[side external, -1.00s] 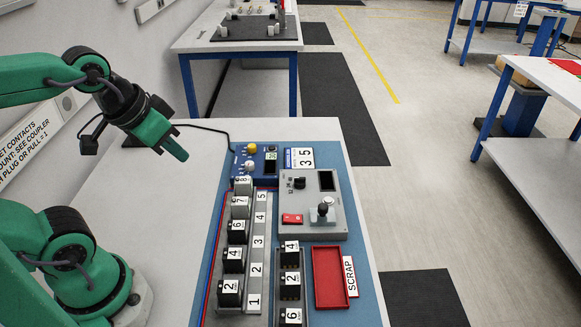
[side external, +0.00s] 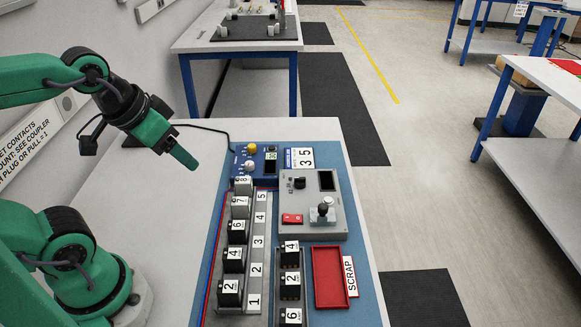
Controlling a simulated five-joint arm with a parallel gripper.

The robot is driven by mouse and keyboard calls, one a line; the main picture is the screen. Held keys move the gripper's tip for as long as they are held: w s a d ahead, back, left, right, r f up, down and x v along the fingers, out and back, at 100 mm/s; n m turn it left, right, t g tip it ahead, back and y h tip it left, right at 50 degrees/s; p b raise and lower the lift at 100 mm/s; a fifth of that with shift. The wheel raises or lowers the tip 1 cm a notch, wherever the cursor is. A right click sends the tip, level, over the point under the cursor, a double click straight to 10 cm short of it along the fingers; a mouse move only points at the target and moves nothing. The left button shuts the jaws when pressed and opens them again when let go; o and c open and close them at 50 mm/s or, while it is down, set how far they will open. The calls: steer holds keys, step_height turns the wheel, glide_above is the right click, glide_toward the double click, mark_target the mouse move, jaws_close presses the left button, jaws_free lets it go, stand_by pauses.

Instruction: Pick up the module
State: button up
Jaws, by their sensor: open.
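Small numbered modules stand in two columns on the blue board. The left column runs along a grey rail (side external: 253,270): a light module 8 (side external: 243,183), a light module 7 (side external: 240,205), and black modules 6 (side external: 237,230), 4 (side external: 233,257) and 2 (side external: 229,290). The right column is a dark rack holding black modules 4 (side external: 290,255), 2 (side external: 291,283) and 6 (side external: 292,315), the last cut by the picture's bottom edge. Which module is meant I cannot tell. My green gripper (side external: 178,152) is open and empty, in the air left of and above the board.
A red tray marked SCRAP (side external: 315,277) lies right of the rack. A grey control box (side external: 311,225) with a knob and joystick stands behind it. A blue panel with knobs (side external: 262,160) is at the back. The white tabletop (side external: 180,225) left of the board is clear.

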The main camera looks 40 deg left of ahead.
steer(key=shift+w, duration=0.1)
steer(key=n+g, duration=0.5)
steer(key=n, duration=0.4)
glide_above(243, 180)
steer(key=f, duration=1.3)
steer(key=shift+s+d, duration=0.15)
steer(key=shift+s, duration=0.25)
steer(key=shift+w+f+g, duration=0.25)
steer(key=shift+f+g, duration=0.05)
steer(key=shift+f, duration=0.25)
steer(key=shift+f, duration=1.3)
steer(key=shift+f, duration=0.1)
steer(key=shift+w+a+f, duration=0.1)
steer(key=shift+f, duration=1.15)
steer(key=shift+w+a+f, duration=0.1)
steer(key=shift+f, duration=1.1)
